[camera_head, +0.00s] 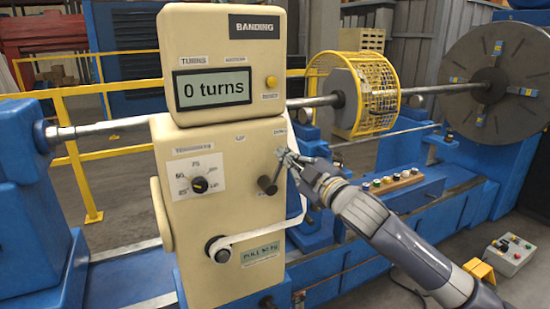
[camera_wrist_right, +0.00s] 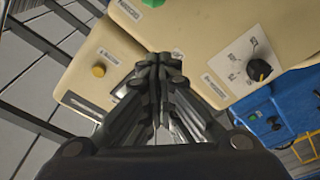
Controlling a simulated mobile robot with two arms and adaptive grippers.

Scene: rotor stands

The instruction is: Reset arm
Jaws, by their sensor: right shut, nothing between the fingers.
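My right gripper (camera_head: 288,160) is at the right front edge of the cream banding machine (camera_head: 225,135), close to a dark lever (camera_head: 267,185). I cannot tell whether it touches the lever. In the right wrist view the gripper's fingers (camera_wrist_right: 158,65) are together with nothing between them, in front of the cream housing (camera_wrist_right: 205,35). My right arm (camera_head: 385,225) comes in from the lower right. My left gripper is not in view.
The machine's display (camera_head: 212,86) reads "0 turns". A dial (camera_head: 199,185) and a white band (camera_head: 255,233) are on its front. A yellow cage (camera_head: 375,95) surrounds the rotor behind. A control box (camera_head: 508,254) lies on the floor at right.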

